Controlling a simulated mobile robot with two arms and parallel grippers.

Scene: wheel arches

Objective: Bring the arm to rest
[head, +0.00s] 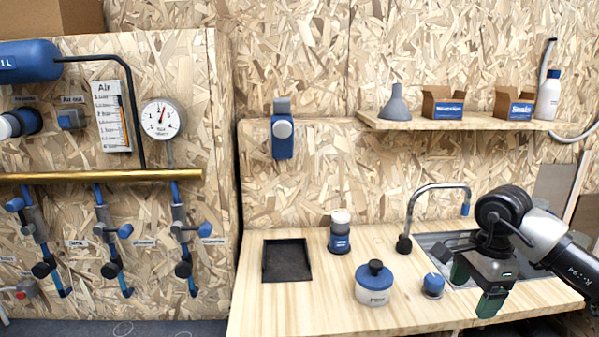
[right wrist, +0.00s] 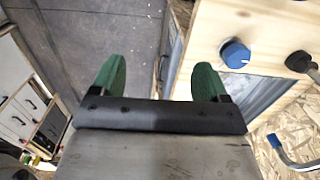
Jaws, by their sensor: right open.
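My right gripper (head: 476,283) reaches in from the right in the head view and hangs over the front of the wooden worktop by the sink. Its two green fingertips are spread apart in the right wrist view (right wrist: 160,80), with nothing between them. Beyond them that view shows the dark grey floor and the worktop's front edge. A small blue-topped item (head: 433,285) stands on the worktop just left of the gripper and also shows in the right wrist view (right wrist: 236,54). My left gripper does not show.
The sink (head: 430,241) with its curved tap (head: 411,212) lies behind the gripper. A white jar with a blue lid (head: 374,284), a dark canister (head: 340,236) and a black tray (head: 287,261) stand further left. A shelf (head: 400,123) holds a funnel, boxes and a bottle.

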